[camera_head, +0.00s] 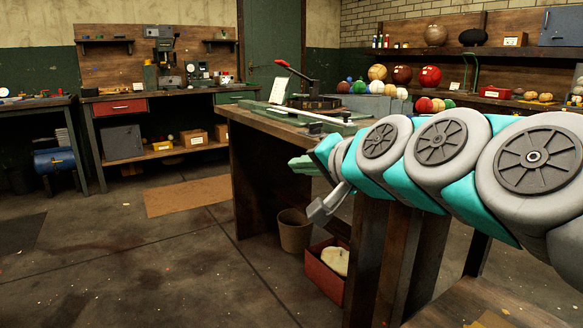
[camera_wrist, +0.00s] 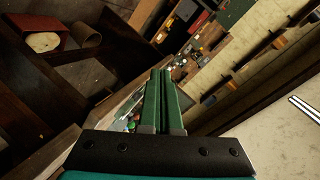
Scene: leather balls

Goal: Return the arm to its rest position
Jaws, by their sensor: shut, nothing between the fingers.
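My arm stretches from the right edge toward the middle of the head view, in grey and teal links. My gripper (camera_head: 303,165) is at its left end, beside the front workbench, and is partly hidden by my own arm. In the wrist view my gripper (camera_wrist: 161,73) shows two green fingers lying together, with nothing between them. The fingers point out over the room and touch nothing that I can see.
The wooden workbench (camera_head: 262,122) carries a lever press (camera_head: 305,90) and several balls. A bin (camera_head: 294,231) and a red box (camera_head: 325,276) stand on the floor by it. Another bench (camera_head: 180,96) is at the back. The floor at left is mostly clear.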

